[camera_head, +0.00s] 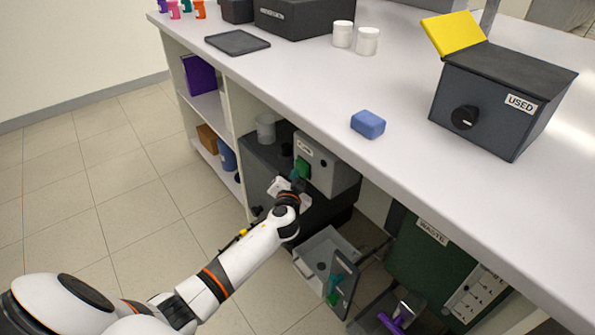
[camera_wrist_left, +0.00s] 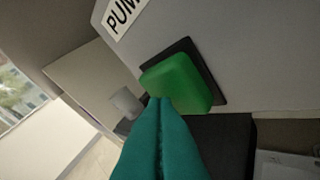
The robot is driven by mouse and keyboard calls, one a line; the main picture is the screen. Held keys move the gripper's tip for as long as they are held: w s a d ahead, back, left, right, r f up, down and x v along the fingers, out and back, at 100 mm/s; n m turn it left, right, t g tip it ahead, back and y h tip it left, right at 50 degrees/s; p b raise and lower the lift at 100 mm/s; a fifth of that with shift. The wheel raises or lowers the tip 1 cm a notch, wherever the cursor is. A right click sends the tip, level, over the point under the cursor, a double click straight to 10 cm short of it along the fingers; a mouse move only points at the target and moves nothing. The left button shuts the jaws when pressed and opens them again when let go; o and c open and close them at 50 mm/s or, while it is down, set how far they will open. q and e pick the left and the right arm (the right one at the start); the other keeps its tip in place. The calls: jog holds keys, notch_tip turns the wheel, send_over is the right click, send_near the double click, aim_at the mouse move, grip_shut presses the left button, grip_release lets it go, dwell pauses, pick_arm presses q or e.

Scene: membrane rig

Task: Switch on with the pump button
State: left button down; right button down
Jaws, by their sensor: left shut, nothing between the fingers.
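The pump box (camera_head: 324,167) is a grey box under the bench, with a green button (camera_head: 303,168) on its front. In the left wrist view the green button (camera_wrist_left: 178,82) sits on a dark plate, below a partly cut-off label (camera_wrist_left: 122,14) that begins "PUM". My left gripper (camera_head: 296,178) is shut and empty. Its teal fingertips (camera_wrist_left: 160,100) are right at the lower edge of the button in the wrist view; I cannot tell whether they touch it. My right gripper is not in view.
The white bench top (camera_head: 300,70) overhangs the pump box. A blue block (camera_head: 368,124) and a dark box marked USED (camera_head: 500,100) stand on it. Below are a grey open container (camera_head: 318,258) and a green bin marked WASTE (camera_head: 432,262). The floor at left is clear.

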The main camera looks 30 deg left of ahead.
pick_arm(q)
jog(key=shift+w, duration=0.1)
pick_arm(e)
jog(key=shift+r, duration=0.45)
pick_arm(q)
jog(key=shift+s+a, duration=0.1)
jog(key=shift+s, duration=0.25)
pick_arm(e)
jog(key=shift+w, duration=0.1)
